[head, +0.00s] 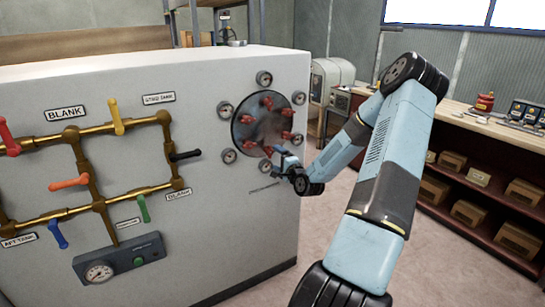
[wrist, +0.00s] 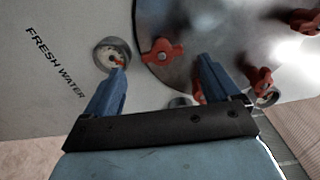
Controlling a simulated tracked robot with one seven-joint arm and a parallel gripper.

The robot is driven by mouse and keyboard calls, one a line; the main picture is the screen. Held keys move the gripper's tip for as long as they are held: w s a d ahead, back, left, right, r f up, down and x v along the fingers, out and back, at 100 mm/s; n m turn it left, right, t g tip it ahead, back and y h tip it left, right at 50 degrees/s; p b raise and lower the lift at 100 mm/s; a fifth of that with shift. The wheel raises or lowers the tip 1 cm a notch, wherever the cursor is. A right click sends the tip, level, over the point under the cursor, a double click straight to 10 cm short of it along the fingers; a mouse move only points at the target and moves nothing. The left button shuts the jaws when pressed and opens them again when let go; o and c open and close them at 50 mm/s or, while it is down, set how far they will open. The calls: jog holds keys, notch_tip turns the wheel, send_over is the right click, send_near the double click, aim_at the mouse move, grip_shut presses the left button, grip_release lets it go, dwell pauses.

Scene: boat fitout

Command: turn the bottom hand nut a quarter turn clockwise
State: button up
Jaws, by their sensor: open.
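A round metal hatch cover (head: 262,128) on the pale panel carries several red hand nuts around its rim. The bottom hand nut (head: 268,150) is at its lower edge, close to my gripper (head: 281,160). In the wrist view the hand nut (wrist: 163,52) shows red wings lying nearly level across the picture. My gripper (wrist: 161,66) is open and empty. Its blue fingers stand on either side of the nut in that view, with no contact visible. Depth between fingertips and nut is hard to tell.
Small round fittings ring the cover; one (wrist: 112,53) is right by the left fingertip. Another red nut (wrist: 199,95) is partly hidden behind the right finger. Coloured valve levers on brass pipes (head: 90,188) are at left. A workbench (head: 470,117) stands at right.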

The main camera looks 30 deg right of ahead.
jog(key=s, duration=0.7)
jog(key=shift+s+d, duration=0.15)
jog(key=shift+s, duration=0.15)
